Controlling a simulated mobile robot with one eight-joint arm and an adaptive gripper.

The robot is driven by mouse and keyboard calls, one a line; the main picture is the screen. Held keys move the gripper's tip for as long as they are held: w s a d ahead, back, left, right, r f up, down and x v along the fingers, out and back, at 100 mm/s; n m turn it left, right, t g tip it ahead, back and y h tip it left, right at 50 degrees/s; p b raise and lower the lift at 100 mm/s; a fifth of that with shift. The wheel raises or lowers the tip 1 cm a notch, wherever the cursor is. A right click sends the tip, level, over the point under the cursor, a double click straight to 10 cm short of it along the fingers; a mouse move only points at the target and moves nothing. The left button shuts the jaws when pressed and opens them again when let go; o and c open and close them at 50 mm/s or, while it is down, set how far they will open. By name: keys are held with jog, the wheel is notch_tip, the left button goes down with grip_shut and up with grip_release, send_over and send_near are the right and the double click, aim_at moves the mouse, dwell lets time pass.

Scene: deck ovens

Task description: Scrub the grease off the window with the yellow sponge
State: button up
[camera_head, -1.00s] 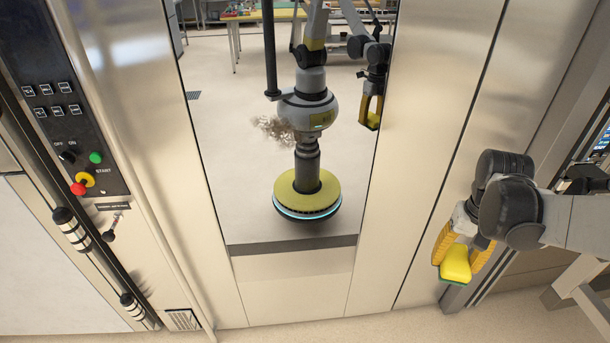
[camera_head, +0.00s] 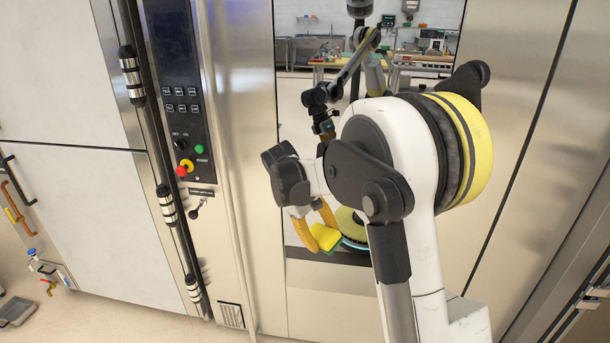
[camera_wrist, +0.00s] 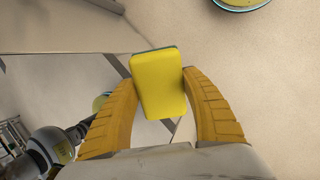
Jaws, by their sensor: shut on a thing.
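The yellow sponge (camera_head: 325,237) has a green underside and is held between the fingers of my gripper (camera_head: 321,225). It shows upright in the wrist view (camera_wrist: 158,90), with a finger of my gripper (camera_wrist: 158,78) pressed on each side. The window (camera_head: 292,115) is a tall, mirror-like pane in the steel oven front and reflects my arm and the room. My gripper and the sponge are before its lower part. I cannot tell whether the sponge touches the pane. No grease mark is visible now; my arm hides much of the pane.
A control panel (camera_head: 176,60) with buttons and a red-yellow knob (camera_head: 184,168) is left of the window. Wide steel panels (camera_head: 510,130) flank the window on the right.

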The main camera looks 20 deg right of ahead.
jog(key=w+d+r+n+t+h+b, duration=0.2)
jog(key=w+d+r+n+t, duration=0.2)
jog(key=w+r+n+t, duration=0.2)
jog(key=w+d+r+n+t+h+b, duration=0.1)
jog(key=w+d+r+n+t+h, duration=0.2)
jog(key=w+r+n+t, duration=0.4)
jog(key=shift+w+d+n+t+b, duration=0.45)
jog(key=shift+w+n+t, duration=0.65)
jog(key=shift+w+t, duration=0.9)
jog(key=shift+x, duration=1.1)
